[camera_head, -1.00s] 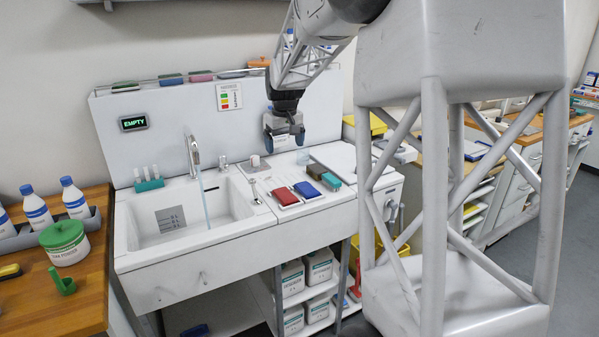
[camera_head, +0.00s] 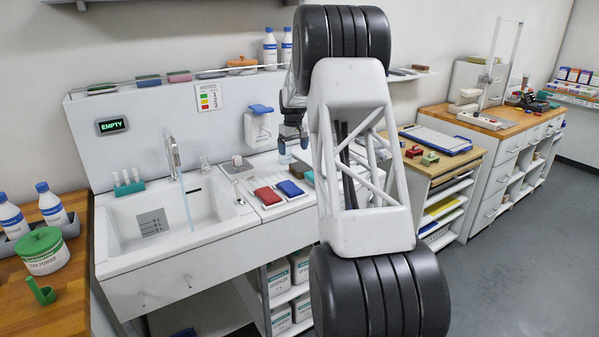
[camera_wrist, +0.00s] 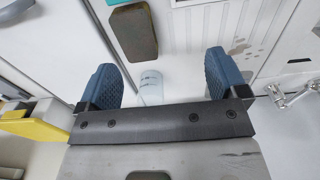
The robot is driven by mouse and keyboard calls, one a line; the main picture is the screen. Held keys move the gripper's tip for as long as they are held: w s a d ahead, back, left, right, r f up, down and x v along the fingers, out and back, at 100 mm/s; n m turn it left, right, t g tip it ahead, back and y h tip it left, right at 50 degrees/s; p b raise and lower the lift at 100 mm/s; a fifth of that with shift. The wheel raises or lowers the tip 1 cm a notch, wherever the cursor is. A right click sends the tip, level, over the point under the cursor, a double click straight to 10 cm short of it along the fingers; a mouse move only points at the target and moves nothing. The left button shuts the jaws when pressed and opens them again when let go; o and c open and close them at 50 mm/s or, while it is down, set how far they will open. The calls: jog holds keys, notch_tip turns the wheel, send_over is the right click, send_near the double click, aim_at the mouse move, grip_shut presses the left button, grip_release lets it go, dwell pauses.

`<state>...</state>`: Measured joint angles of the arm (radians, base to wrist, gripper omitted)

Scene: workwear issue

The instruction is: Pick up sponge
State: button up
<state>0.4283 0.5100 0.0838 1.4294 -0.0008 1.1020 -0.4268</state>
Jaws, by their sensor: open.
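Several sponge-like blocks lie on the counter right of the sink: a red one (camera_head: 268,196), a blue one (camera_head: 290,189) and a teal one (camera_head: 309,177), partly hidden by my arm. My gripper (camera_head: 293,143) is over the back right of the counter, partly behind my arm. In the wrist view my gripper (camera_wrist: 162,78) is open and empty, its blue fingers apart, with the brown-green block ahead of them.
A clear beaker (camera_wrist: 151,88) stands below, in the gap between the fingers. A white dispenser (camera_head: 258,127) hangs on the splashback left of the gripper. The sink (camera_head: 165,215) has running water. A yellow object (camera_wrist: 35,124) is at the wrist view's left.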

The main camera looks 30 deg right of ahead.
send_over(300, 166)
notch_tip(300, 166, down, 4)
jog(key=shift+s+r, duration=0.1)
jog(key=shift+f, duration=0.2)
jog(key=shift+f, duration=1.15)
jog(key=shift+a+f, duration=0.15)
jog(key=shift+f, duration=2.5)
jog(key=c, duration=1.1)
jog(key=shift+o, duration=0.2)
jog(key=shift+r, duration=0.1)
jog(key=shift+r, duration=4.95)
